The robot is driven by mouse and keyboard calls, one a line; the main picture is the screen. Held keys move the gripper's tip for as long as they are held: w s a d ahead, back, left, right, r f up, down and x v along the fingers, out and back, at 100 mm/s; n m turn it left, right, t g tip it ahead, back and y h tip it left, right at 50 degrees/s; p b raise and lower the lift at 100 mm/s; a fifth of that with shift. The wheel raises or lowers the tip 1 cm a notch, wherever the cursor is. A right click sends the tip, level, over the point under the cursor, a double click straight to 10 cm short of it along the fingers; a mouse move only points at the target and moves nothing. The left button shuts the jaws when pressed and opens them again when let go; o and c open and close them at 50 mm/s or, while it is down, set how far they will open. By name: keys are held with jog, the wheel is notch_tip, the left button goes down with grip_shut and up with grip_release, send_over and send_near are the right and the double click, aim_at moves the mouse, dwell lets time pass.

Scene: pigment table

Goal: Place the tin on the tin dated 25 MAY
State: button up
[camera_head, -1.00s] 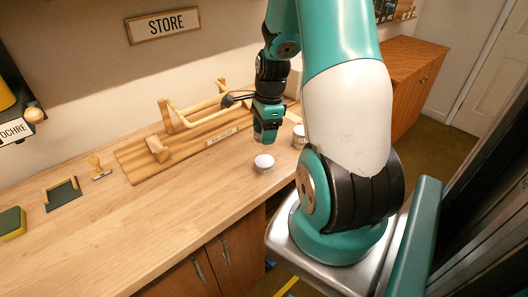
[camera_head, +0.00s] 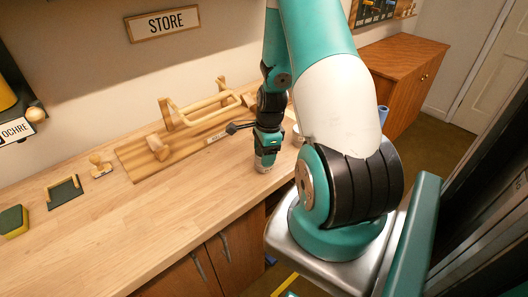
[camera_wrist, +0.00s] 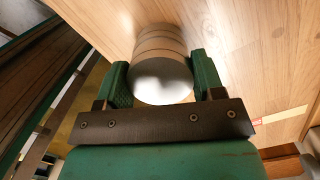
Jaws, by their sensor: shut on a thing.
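A small round tin with a pale lid (camera_wrist: 162,82) is between the two green fingers of my gripper (camera_wrist: 163,78) in the wrist view. The fingers are shut on it, one on each side, and its banded side shows beyond the lid. In the head view my gripper (camera_head: 265,160) points down at the bench, and a small part of the tin (camera_head: 262,170) shows under it, at or close to the bench top. A second pale tin (camera_head: 297,136) stands to the right, mostly hidden by my arm. No date can be read on either tin.
The wooden bench (camera_head: 150,215) is clear at front left. A ridged wooden rack (camera_head: 190,142) with a label lies behind my gripper. A stamp (camera_head: 100,166), a dark green pad (camera_head: 64,192) and a sponge-like block (camera_head: 13,222) lie at left. The bench's front edge is close.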

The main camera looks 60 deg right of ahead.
jog(key=o, duration=0.9)
jog(key=shift+o, duration=0.2)
jog(key=shift+r, duration=0.1)
notch_tip(320, 180, up, 12)
jog(key=d+b, duration=0.1)
jog(key=b, duration=0.1)
jog(key=w+a+r+n+y, duration=0.1)
jog(key=a+r+n, duration=0.3)
jog(key=a+n, duration=0.55)
jog(key=w+a+r+n, duration=0.1)
jog(key=a+r+n, duration=0.3)
jog(key=a+n, duration=0.55)
jog(key=s+a+r+n+y, duration=0.1)
jog(key=s+a+r+n, duration=0.1)
jog(key=s+a+n, duration=0.4)
jog(key=s+a+r+n+y, duration=0.1)
jog(key=s+a+r+n, duration=0.2)
jog(key=s+a+n, duration=0.3)
jog(key=a+n, duration=0.1)
jog(key=a, duration=0.4)
jog(key=shift+a+n+g, duration=0.15)
jog(key=shift+n+g, duration=0.15)
jog(key=shift+g, duration=0.1)
jog(key=shift+r, duration=0.1)
